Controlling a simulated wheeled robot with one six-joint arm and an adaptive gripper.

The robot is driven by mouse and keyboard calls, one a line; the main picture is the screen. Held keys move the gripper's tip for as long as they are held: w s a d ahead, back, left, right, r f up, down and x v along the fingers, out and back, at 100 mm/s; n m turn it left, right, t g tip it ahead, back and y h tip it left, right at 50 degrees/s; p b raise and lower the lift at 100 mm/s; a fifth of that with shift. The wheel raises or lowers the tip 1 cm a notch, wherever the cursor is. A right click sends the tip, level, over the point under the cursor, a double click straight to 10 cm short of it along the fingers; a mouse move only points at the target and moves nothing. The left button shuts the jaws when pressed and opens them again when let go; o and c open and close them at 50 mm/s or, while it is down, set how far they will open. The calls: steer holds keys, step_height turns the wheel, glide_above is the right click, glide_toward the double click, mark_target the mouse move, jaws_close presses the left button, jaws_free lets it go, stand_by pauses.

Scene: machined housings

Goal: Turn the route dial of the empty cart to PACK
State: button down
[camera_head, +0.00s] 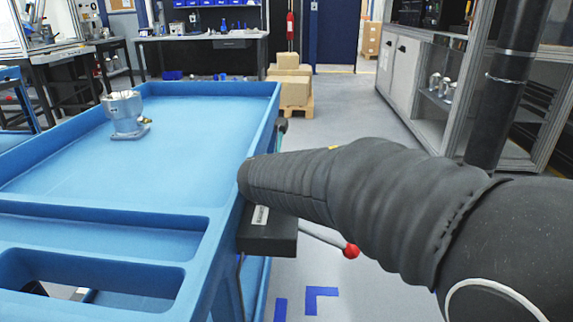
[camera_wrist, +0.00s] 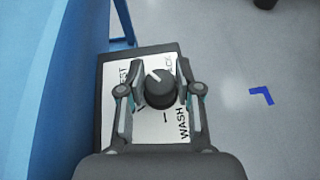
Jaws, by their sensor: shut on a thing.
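The route dial is a dark round knob (camera_wrist: 161,88) on a white label plate (camera_wrist: 146,126) in the wrist view. My gripper (camera_wrist: 160,94) is shut on the knob, with one finger on each side. The knob's white pointer line points to the upper left. WASH reads at the lower right of the plate; a partly hidden word ending in CK is at the upper right, and one ending in EST is at the left. The blue cart (camera_head: 194,88) carries the dark dial box (camera_head: 268,238) on its right side. In the head view my sleeved arm hides the dial and fingers.
A grey machined housing (camera_head: 124,115) stands on the cart's tray near the far left, so this tray is not bare. A red-tipped lever (camera_head: 351,251) sticks out beside the dial box. Stacked cartons (camera_head: 291,88) stand beyond the cart. Grey floor is open to the right.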

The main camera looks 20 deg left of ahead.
steer(key=c, duration=0.8)
jaws_free()
steer(key=shift+s, duration=0.1)
steer(key=v, duration=1.1)
steer(key=shift+s+r, duration=0.15)
steer(key=shift+s, duration=0.25)
